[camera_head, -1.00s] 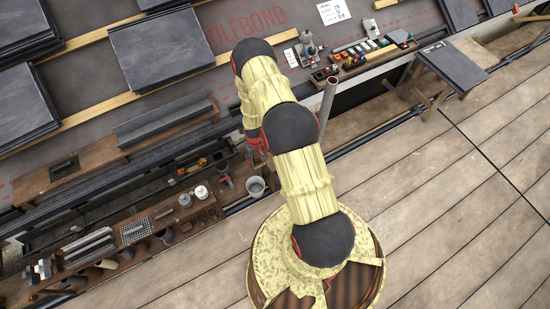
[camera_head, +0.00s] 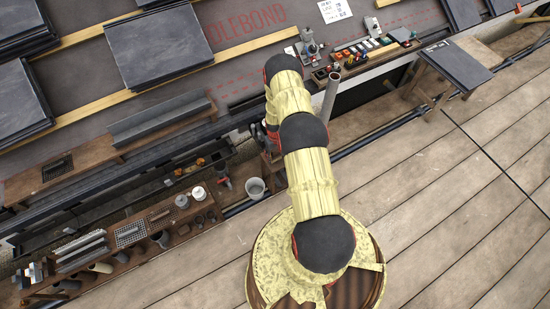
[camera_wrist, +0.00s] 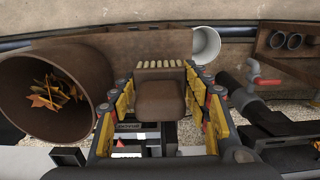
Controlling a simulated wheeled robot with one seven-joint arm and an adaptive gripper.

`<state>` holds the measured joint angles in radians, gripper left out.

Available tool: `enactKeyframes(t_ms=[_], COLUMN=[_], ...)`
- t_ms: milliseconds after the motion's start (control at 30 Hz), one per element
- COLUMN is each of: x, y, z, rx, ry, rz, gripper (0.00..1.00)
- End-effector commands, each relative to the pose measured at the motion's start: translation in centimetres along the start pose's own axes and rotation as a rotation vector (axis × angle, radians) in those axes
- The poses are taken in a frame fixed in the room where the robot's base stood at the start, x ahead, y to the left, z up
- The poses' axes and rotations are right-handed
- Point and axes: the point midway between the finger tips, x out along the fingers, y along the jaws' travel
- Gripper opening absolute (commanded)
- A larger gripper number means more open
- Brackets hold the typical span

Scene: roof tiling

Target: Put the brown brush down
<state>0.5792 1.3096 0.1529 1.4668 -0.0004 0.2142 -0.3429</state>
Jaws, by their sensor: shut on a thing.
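The brown brush (camera_wrist: 160,102) is in the middle of the wrist view, with its row of pale bristles (camera_wrist: 160,67) toward the top. My gripper (camera_wrist: 160,88) is shut on it, with one yellow-and-black finger along each side. The brush is held in front of the wrist; whether it touches anything beneath is hard to tell. In the head view the arm hides the brush and most of the gripper.
In the wrist view a brown round container with dry leaves (camera_wrist: 90,70) stands left, a white bucket (camera_wrist: 207,46) upper right, and a red-handled tap (camera_wrist: 262,80) at right. A tool bench (camera_head: 75,284) lies lower left in the head view; the plank deck (camera_head: 440,215) is open.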

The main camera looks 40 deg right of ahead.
Motion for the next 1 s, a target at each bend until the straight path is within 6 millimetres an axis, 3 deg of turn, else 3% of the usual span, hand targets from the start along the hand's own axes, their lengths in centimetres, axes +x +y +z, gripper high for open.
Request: enactKeyframes(t_ms=[33, 100, 500, 533, 833, 1000], x=[1.35, 1.84, 2.14, 2.09, 2.02, 2.02], y=[-0.10, -0.06, -0.06, -0.06, -0.07, -0.08], z=[0.18, 0.07, 0.04, 0.06, 0.07, 0.08], rx=[0.000, 0.000, 0.000, 0.000, 0.000, 0.000], ry=[-0.003, -0.001, 0.000, -0.001, -0.001, -0.001], rz=[-0.001, 0.000, 0.000, 0.000, 0.000, 0.000], gripper=[0.27, 0.27, 0.27, 0.48, 0.66, 0.66])
